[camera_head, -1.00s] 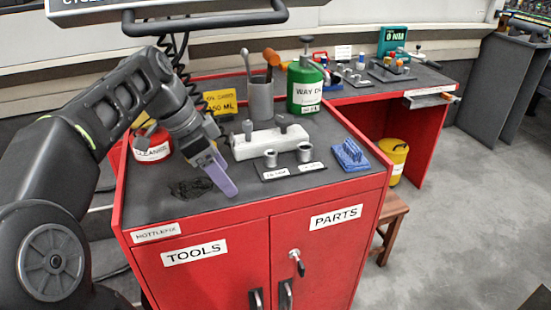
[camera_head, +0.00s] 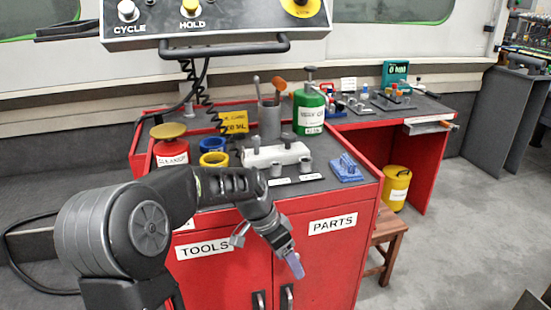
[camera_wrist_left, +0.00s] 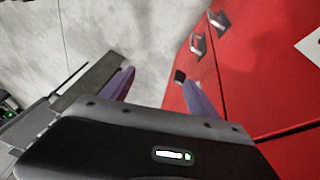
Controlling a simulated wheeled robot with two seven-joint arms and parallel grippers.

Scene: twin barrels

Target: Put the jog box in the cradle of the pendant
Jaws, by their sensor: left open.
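The pendant (camera_head: 215,25) is a grey control panel with CYCLE and HOLD buttons at the top of the head view, cut off by the frame edge. A handle bar (camera_head: 225,48) runs below it. A coiled black cord (camera_head: 200,95) hangs from it toward the cart. I cannot make out the jog box or the cradle. My left gripper (camera_head: 294,264) is in front of the red cart's doors, below its top edge, pointing down. In the wrist view its two purple fingers (camera_wrist_left: 160,96) are apart with nothing between them. My right gripper is not in view.

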